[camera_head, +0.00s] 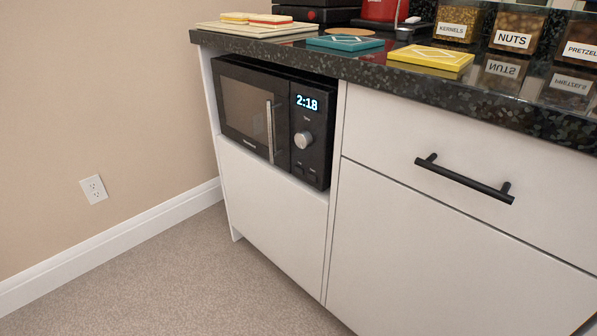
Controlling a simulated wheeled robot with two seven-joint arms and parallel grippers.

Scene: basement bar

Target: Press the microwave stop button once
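A black microwave (270,120) sits in an open niche under the countertop, at the left end of the white cabinet. Its door (245,108) is shut and has a vertical silver handle (270,132). The control panel on its right side has a lit display (307,102) reading 2:18 and a round silver knob (303,140). Small buttons (305,171) sit low on the panel below the knob. They are too small to read, so I cannot tell which is the stop button. Neither of my grippers is in view.
A dark speckled countertop (520,118) overhangs the microwave, carrying coasters, a board and labelled snack containers (515,33). A black bar handle (465,180) sticks out from the drawer to the right. The carpeted floor (180,275) in front is clear.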

